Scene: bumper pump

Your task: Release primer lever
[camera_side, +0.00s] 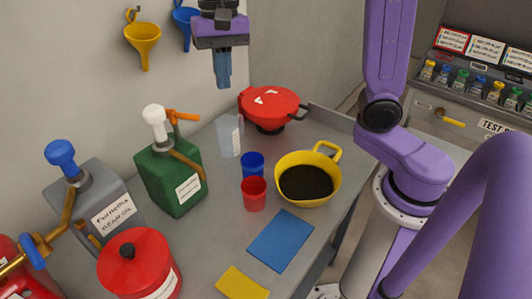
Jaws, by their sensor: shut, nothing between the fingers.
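A green pump can (172,178) stands at the back left of the grey table, with a white knob (154,118) on top. An orange lever (183,116) sticks out to the right beside the knob, and a brown spout slopes down to the right below it. I cannot tell for sure which part is the primer lever. My gripper (223,85) hangs pointing down in the air, to the upper right of the orange lever and apart from it. Its fingers are shut and empty.
A grey gear oil can (105,205) with a blue knob and a red canister (138,266) stand left. A clear jug (229,135), blue cup (252,164), red cup (254,194), yellow pan (326,158) and red pot (272,103) stand right. A blue mat (281,240) lies in front.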

